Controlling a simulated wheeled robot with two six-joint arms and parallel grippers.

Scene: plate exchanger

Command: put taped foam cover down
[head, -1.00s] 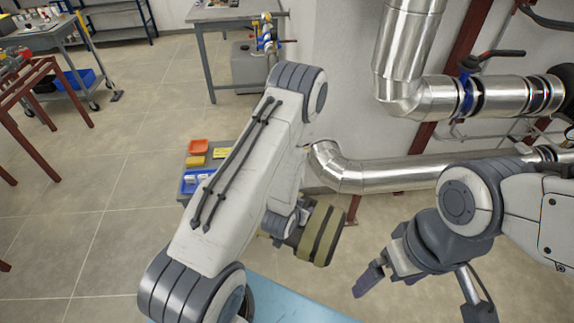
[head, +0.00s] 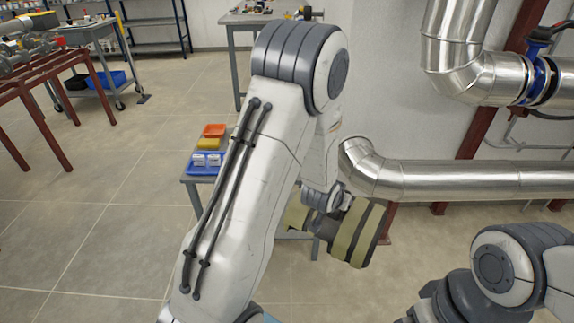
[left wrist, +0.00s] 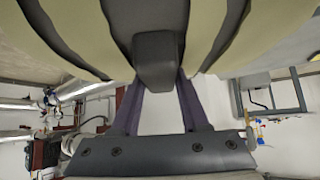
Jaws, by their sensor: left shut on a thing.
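The taped foam cover (head: 352,232) is a thick khaki piece with dark grey tape bands. In the head view it hangs in the air right of my left arm, in front of the wall. My left gripper (head: 328,200) is shut on it, partly hidden behind my arm. In the left wrist view the foam cover (left wrist: 90,40) fills the top, and the fingers of my left gripper (left wrist: 158,85) meet a dark grey block on it. The right arm shows at the lower right of the head view; its fingertips are out of frame.
A small grey table behind my left arm holds an orange bin (head: 214,130), a yellow bin (head: 208,144) and a blue bin (head: 205,163). Silver pipes (head: 450,180) run along the wall at right. A red frame (head: 40,85) stands far left. Open tiled floor lies at left.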

